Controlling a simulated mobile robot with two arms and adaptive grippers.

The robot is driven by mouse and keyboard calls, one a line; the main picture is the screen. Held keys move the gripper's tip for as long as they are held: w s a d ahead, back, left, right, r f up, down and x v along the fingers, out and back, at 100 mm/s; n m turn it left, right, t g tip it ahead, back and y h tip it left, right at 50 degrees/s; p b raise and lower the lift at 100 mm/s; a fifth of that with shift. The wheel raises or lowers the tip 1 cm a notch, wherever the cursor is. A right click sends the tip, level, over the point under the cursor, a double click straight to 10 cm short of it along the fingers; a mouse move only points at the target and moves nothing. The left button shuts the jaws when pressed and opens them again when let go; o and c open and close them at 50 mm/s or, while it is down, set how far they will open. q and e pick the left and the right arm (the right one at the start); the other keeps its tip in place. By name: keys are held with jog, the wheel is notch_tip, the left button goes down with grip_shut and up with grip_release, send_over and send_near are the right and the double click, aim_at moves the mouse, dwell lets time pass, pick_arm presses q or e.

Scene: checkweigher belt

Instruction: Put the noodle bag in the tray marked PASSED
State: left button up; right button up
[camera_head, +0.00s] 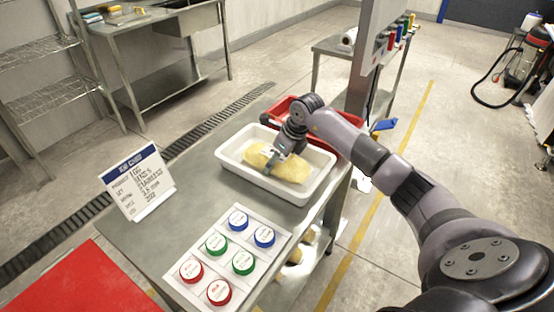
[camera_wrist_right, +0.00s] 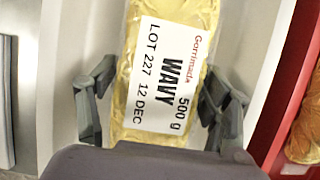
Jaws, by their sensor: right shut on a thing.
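The noodle bag (camera_head: 290,170) is a clear yellow pack inside the white tray (camera_head: 231,165), low within its walls. In the wrist view the bag (camera_wrist_right: 125,75) has a white label reading WAVY, 500 g. My right gripper (camera_head: 281,155) reaches down over the bag and is shut on it, with one finger at each side in the wrist view (camera_wrist_right: 160,100). I cannot tell whether the bag touches the tray floor. No PASSED marking is legible on the white tray. My left gripper is out of view.
A red tray (camera_head: 282,104) stands directly behind the white one; the wrist view shows another pack (camera_wrist_right: 304,125) in it. A sign (camera_head: 138,183) and a board of coloured discs (camera_head: 228,254) stand on the steel table. A post with a panel rises behind.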

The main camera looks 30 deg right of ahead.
jog(key=o, duration=1.6)
jog(key=b+v, duration=0.1)
jog(key=v, duration=1)
jog(key=shift+s+r, duration=0.3)
jog(key=shift+r, duration=0.2)
jog(key=shift+a, duration=0.1)
